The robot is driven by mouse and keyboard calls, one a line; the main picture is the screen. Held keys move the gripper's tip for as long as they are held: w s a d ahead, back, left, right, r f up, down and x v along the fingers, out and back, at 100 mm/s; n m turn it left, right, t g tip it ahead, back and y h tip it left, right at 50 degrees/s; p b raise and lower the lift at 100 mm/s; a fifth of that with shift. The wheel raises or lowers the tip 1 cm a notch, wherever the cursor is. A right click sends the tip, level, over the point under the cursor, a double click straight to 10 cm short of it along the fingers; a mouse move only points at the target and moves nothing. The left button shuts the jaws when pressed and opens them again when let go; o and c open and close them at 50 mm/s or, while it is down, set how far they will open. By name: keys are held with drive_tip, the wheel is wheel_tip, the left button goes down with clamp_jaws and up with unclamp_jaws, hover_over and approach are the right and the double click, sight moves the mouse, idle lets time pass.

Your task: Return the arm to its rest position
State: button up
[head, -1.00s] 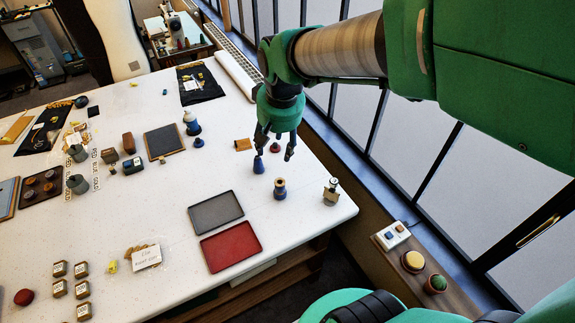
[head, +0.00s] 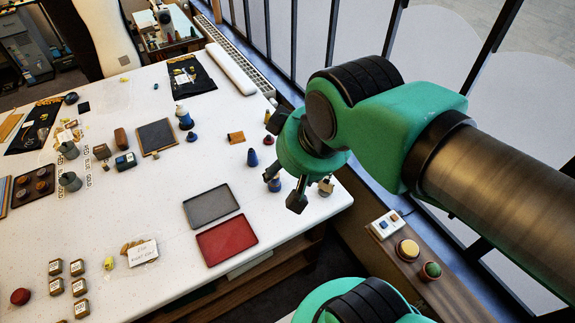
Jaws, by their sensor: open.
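My gripper (head: 285,192) is open and empty in the head view, raised above the right end of the white table (head: 150,215). My green arm reaches in from the right. A small blue cone (head: 252,157) stands upright on the table to the left of my gripper, apart from it. A blue spool-like piece (head: 274,184) and a small metal-topped bottle (head: 326,186) are partly hidden behind my gripper's fingers.
A grey tray (head: 211,206) and a red tray (head: 227,239) lie left of my gripper. A dark red cone (head: 268,140) stands near the far edge.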

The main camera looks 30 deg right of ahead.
wheel_tip(320, 180, down, 10)
drive_tip(key=b, duration=1)
